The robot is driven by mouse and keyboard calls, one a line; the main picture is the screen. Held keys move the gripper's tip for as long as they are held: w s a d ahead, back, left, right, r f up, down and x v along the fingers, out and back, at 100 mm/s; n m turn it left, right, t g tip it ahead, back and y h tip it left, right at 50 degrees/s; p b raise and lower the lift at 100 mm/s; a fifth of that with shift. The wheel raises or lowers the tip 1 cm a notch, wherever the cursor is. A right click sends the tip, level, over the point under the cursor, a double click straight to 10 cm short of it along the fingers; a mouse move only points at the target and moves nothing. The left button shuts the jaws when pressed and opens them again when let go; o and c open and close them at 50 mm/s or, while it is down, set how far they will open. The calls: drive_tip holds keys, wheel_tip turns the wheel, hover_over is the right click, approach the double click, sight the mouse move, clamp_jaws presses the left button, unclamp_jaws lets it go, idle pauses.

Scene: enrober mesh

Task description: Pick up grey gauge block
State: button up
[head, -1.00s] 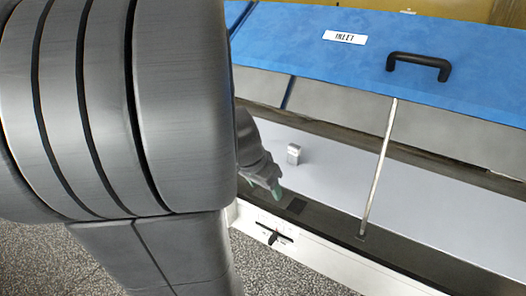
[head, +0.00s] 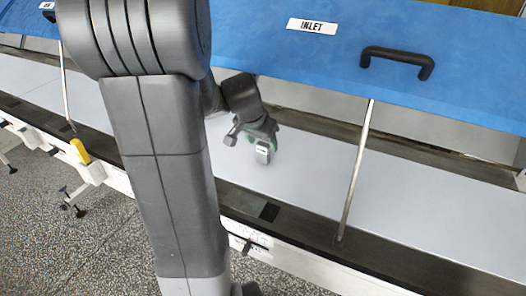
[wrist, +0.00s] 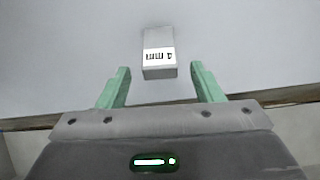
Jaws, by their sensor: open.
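The grey gauge block (wrist: 158,53) stands on the pale flat surface in the wrist view, with a white "4 mm" label on one face. It lies just beyond the fingertips, roughly centred between them. My gripper (wrist: 160,80) has two green fingers spread apart, with nothing between their pads. In the head view the block (head: 263,156) shows right at the end of my gripper (head: 262,143), partly covered by it. Contact between finger and block cannot be made out.
A blue cover with an "INLET" label (head: 311,26) and a black handle (head: 397,61) hangs above the pale bed (head: 410,205). A thin metal strut (head: 356,170) stands right of my gripper. A dark rail and white frame run along the front edge.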

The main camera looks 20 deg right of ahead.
sight(263, 144)
drive_tip(key=shift+x, duration=2.3)
drive_tip(key=shift+a, duration=0.1)
drive_tip(key=c, duration=1.1)
